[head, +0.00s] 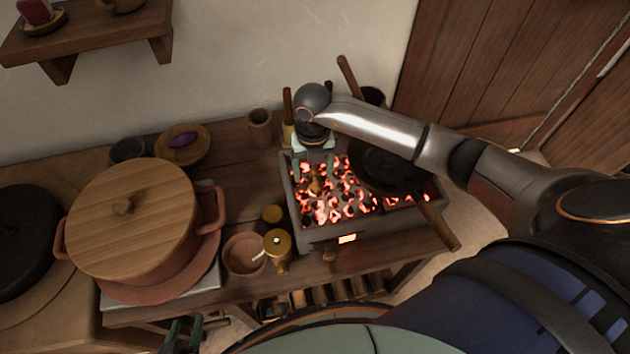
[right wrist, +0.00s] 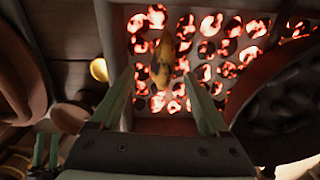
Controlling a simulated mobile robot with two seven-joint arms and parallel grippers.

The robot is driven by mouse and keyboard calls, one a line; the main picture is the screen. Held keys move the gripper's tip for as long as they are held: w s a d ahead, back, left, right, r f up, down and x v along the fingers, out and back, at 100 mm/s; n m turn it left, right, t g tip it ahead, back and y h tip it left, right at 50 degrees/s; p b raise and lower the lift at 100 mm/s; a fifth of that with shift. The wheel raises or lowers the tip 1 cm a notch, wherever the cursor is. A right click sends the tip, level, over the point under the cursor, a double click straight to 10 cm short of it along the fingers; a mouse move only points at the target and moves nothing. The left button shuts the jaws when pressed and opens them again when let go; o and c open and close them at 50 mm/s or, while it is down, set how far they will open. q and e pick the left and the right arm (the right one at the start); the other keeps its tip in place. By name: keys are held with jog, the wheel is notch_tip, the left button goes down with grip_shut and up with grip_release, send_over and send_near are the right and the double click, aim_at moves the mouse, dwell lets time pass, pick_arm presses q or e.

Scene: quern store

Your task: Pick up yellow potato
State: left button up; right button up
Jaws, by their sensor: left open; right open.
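A yellow potato (head: 316,184) with dark patches lies on the glowing coals of the brazier (head: 320,237). It also shows in the right wrist view (right wrist: 163,62), upright in the picture between the two finger lines. My right gripper (head: 313,166) is above the coals, open and empty, its fingers pointing down toward the potato. In the right wrist view the fingers (right wrist: 159,80) spread either side of the potato, without visible contact. My left gripper (head: 184,328) is open, low at the bottom edge of the head view, away from the potato.
A dark pan (head: 385,165) covers the brazier's right side, its wooden handle reaching toward the front. To the left stand a big lidded pot (head: 125,220), a small clay bowl (head: 243,254) and a yellow-topped jar (head: 277,242). A purple item (head: 183,140) lies in a bowl behind.

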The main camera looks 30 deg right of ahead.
aim_at(314, 178)
jog(key=f, duration=0.4)
jog(key=shift+d+f, duration=0.1)
jog(key=shift+d, duration=0.1)
jog(key=shift+c, duration=0.4)
grip_shut()
